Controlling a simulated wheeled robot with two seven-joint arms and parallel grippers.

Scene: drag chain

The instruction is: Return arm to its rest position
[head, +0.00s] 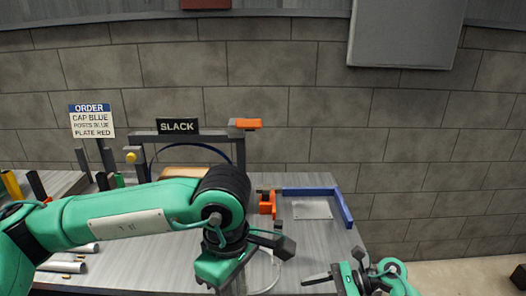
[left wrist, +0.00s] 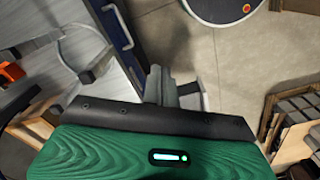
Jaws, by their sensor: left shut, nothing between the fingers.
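My left arm reaches in from the left in the head view, over the grey bench (head: 140,255). Its dark gripper (head: 285,246) is above the bench's right part, shut and empty. In the left wrist view the grey fingers (left wrist: 160,86) are together, with nothing between them, close to the blue-railed bench edge. My right gripper (head: 335,272) is at the bottom of the head view, right of the bench. Its dark fingers are partly seen, and I cannot tell how far apart they are.
A blue L-shaped rail (head: 343,208) borders the bench's right corner around a pale plate (head: 312,209). An orange part (head: 267,203) stands beside it. Behind my left arm is a dark frame with a SLACK sign (head: 178,127). An order board (head: 91,120) stands left.

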